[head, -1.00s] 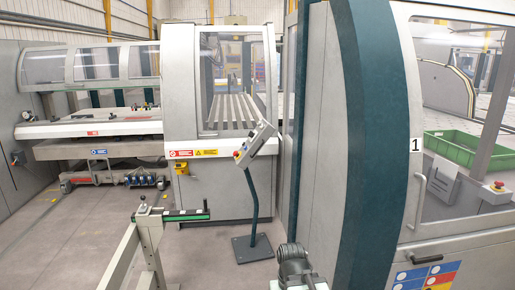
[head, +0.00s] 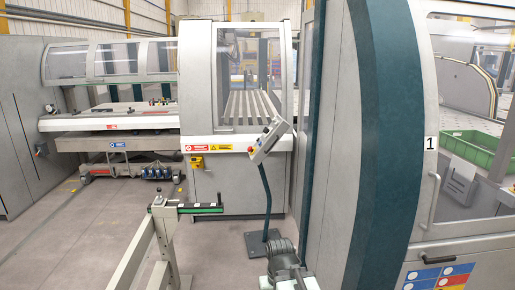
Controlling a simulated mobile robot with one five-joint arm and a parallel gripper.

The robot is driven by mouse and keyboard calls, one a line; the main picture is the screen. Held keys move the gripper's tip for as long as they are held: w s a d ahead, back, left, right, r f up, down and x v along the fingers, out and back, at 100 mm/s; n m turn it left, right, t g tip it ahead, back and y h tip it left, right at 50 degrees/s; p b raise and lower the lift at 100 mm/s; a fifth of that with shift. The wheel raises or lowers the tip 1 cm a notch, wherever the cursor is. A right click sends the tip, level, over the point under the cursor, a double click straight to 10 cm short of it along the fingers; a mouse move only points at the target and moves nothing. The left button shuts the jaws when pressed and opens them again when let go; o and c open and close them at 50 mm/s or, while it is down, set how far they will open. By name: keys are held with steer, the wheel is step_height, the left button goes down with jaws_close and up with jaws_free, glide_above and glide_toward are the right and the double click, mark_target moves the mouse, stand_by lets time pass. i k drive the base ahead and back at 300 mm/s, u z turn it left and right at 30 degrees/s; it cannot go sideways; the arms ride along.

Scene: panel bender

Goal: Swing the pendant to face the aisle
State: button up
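The pendant (head: 268,141) is a small grey control box with a red button and other small controls. It sits tilted on a slim dark leaning post (head: 265,200) with a flat square base (head: 267,244) on the floor. The box is in front of the grey machine cabinet, with its controls toward the upper left. Part of my arm shows at the bottom centre, below and in front of the post, and overlaps the base. No gripper fingers show, and nothing of mine is seen touching the pendant.
A tall grey and teal machine housing (head: 375,150) stands close on the right, with a green crate (head: 470,150) behind its window. Open floor (head: 75,235) lies at left.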

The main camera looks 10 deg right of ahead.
mark_target(278, 127)
steer(key=u, duration=0.15)
steer(key=i, duration=3.3)
steer(key=u, duration=0.35)
